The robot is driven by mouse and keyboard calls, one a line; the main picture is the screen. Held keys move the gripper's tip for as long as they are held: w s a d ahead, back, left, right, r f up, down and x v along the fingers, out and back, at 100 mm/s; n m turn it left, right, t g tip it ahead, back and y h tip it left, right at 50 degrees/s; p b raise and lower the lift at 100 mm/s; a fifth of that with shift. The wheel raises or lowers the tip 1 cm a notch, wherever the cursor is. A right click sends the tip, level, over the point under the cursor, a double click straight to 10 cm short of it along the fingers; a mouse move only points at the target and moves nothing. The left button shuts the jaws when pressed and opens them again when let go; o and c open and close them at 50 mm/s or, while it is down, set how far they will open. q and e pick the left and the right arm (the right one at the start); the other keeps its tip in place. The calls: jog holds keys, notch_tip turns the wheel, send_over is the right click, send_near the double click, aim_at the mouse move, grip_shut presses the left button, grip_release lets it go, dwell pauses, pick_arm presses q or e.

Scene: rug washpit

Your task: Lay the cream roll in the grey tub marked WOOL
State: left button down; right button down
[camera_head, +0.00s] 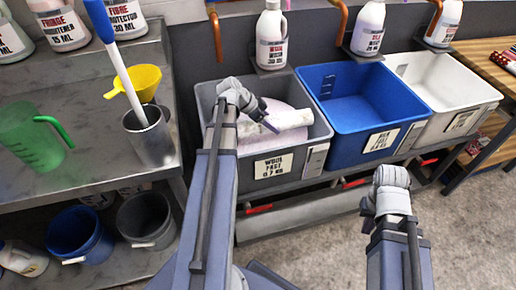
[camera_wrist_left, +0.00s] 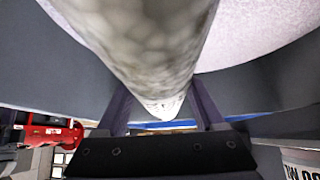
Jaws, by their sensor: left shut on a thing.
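The cream roll (camera_head: 290,119) is inside the opening of the grey tub (camera_head: 306,160) with the WOOL label. My left gripper (camera_head: 268,122) reaches over the tub and is shut on the roll. In the left wrist view the roll (camera_wrist_left: 150,45) runs between the two fingers (camera_wrist_left: 160,112), pale and mottled. A pale pinkish heap (camera_head: 258,134) lies in the tub under the roll; I cannot tell whether the roll touches it. My right gripper (camera_head: 391,180) is in front of the tubs, its fingertips hidden.
A blue tub (camera_head: 357,126) and a white tub (camera_head: 435,112) stand to the right. Bottles and copper spouts are behind. A metal bench (camera_head: 75,85) on the left holds a green jug (camera_head: 30,140), yellow funnel (camera_head: 143,80) and steel beaker (camera_head: 150,140). Floor is clear at lower right.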

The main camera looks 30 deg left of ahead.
pick_arm(q)
notch_tip(320, 180, down, 6)
jog(key=b, duration=0.6)
jog(key=shift+f, duration=0.15)
notch_tip(320, 180, down, 4)
jog(key=b, duration=0.4)
jog(key=shift+r, duration=0.2)
jog(key=shift+f, duration=0.15)
jog(key=shift+f+b, duration=0.35)
jog(key=shift+b, duration=0.1)
jog(key=shift+f, duration=0.15)
grip_release()
